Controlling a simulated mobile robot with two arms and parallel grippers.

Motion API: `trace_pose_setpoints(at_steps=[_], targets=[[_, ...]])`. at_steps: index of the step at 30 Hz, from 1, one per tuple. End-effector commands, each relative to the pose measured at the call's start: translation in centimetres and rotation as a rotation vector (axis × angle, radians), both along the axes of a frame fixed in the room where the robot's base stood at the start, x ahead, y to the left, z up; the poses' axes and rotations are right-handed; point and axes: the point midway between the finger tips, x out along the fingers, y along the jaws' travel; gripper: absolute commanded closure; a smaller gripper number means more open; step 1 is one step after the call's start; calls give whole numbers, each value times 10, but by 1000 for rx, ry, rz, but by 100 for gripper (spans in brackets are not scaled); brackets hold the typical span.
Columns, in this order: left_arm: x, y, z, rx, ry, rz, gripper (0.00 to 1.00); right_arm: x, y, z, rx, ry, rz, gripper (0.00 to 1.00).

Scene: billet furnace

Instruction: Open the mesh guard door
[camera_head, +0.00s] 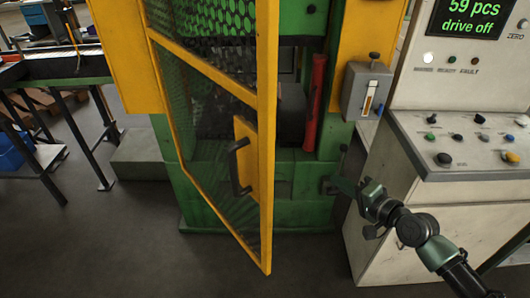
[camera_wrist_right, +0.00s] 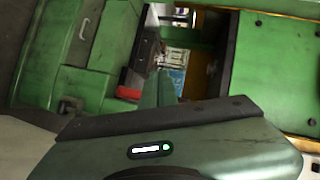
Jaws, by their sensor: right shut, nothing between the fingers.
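The mesh guard door (camera_head: 268,120) has a yellow frame with dark mesh and stands partly open. Its left side is at the green machine, and its free right edge is swung out towards me. A black handle (camera_head: 238,167) sits on a yellow plate on the door's free side. My right gripper (camera_head: 338,187) is shut and empty, to the right of the door and apart from the handle. It points left at the machine's lower right front. In the right wrist view, my gripper (camera_wrist_right: 160,92) points into the machine's opening. My left gripper is not in view.
The green machine (camera_head: 210,212) stands behind the door, with a red bar (camera_head: 315,103) at its opening. A grey switch box (camera_head: 366,92) is on its right post. A control console (camera_head: 450,145) stands at the right. The floor in front is clear.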

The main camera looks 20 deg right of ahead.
Motion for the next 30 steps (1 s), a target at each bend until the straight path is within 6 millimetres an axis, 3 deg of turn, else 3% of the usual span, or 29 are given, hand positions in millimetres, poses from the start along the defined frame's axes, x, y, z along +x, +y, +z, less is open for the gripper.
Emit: trace_pose_setpoints(at_steps=[1, 3, 6, 9, 13, 17, 30], targets=[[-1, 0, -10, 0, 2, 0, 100, -3, 25, 42, 76, -53, 62, 100], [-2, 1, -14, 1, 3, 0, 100, -13, 56, 91, 178, -91, 142, 100], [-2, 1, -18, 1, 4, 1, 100, -32, 91, 137, 278, -113, 240, 100], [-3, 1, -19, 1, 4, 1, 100, -46, 112, 160, 332, -115, 298, 100], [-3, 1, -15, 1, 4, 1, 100, -48, 121, 170, 354, -114, 318, 100], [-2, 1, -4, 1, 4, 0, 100, -36, 128, 174, 355, -117, 317, 100], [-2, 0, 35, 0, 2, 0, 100, 31, 183, 173, 355, -114, 318, 100]])
